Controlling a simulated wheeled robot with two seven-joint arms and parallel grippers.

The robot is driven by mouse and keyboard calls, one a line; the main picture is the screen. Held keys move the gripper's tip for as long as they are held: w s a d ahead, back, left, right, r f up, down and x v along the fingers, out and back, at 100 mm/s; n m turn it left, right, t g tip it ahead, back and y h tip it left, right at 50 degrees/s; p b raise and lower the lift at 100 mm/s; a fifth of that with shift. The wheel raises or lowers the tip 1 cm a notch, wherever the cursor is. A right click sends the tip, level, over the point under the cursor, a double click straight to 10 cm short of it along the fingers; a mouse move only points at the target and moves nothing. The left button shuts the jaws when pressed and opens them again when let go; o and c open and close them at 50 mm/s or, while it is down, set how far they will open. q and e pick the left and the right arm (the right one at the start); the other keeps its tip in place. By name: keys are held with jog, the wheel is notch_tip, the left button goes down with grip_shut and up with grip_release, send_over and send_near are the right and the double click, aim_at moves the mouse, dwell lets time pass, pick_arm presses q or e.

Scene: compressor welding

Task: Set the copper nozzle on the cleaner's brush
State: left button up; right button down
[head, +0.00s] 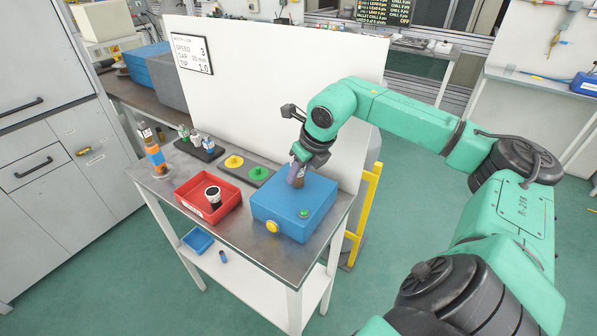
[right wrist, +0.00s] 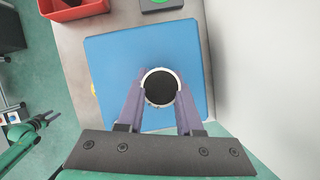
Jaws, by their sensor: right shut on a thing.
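The cleaner is a blue box (head: 280,222) with a yellow knob (head: 272,227) and a green button (head: 305,213), at the table's right end. My right gripper (head: 297,172) is above its top, shut on the copper nozzle (head: 299,182), whose brownish side shows between the purple fingers. In the right wrist view, the nozzle (right wrist: 160,88) is a dark round end with a pale rim, over the blue top. The brush is hidden beneath it, so I cannot tell whether they touch.
A red tray (head: 186,190) with a black-and-white cup (head: 213,196) stands left of the cleaner. Behind are a dark pad with yellow and green discs (head: 259,173) and a rack of small bottles (head: 202,148). A white panel (head: 270,90) closes the table's back.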

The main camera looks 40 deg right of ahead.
jog(key=shift+f, duration=0.2)
jog(key=shift+c, duration=2.4)
grip_release()
jog(key=b+v, duration=0.2)
jog(key=v, duration=0.3)
jog(key=shift+d+r, duration=0.1)
jog(key=shift+r, duration=0.1)
jog(key=v, duration=0.9)
jog(key=shift+s, duration=0.2)
